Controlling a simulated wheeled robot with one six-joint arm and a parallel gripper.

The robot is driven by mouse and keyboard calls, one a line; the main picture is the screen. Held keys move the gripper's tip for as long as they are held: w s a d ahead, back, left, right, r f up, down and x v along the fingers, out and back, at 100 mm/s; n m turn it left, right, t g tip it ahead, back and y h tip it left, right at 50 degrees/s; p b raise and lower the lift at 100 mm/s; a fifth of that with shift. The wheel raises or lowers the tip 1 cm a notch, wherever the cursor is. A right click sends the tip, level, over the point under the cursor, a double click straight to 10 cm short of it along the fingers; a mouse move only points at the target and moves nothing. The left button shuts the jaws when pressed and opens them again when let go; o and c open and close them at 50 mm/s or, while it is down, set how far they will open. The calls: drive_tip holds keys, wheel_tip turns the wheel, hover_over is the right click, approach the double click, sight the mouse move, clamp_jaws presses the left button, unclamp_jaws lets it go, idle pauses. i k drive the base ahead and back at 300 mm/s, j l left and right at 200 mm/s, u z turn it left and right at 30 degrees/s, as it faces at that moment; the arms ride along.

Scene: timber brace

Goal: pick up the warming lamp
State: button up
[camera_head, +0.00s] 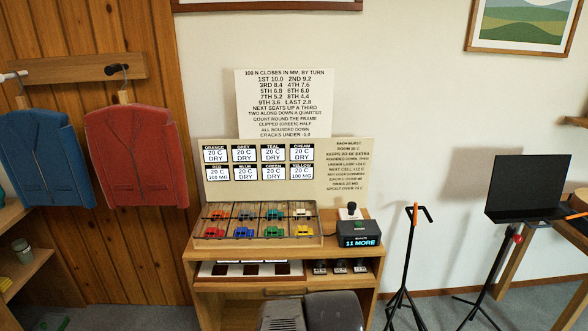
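I cannot pick out a thing that is clearly the warming lamp. A slim black tripod stand (403,262) with an orange piece at its top stands on the floor right of the cabinet. A second dark stand (497,268) with a red round part near its top stands farther right. My gripper is not in view. Dark grey rounded shapes at the bottom edge are probably part of my own body.
A wooden cabinet (192,257) bears a tray (262,243) of several small coloured car-like pieces, before a panel (345,192) of temperature cards. Two garments hang at left. A black screen (527,187) stands at right by a wooden table. Floor shows between cabinet and stands.

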sight(352, 212)
drive_tip(key=i+l+u, duration=0.4)
drive_tip(key=l, duration=0.25)
drive_tip(key=i+l+u, duration=0.25)
drive_tip(key=l, duration=0.15)
drive_tip(key=i+l+u, duration=0.2)
drive_tip(key=l, duration=0.2)
drive_tip(key=i+l+u, duration=0.2)
drive_tip(key=l, duration=0.2)
drive_tip(key=k, duration=0.1)
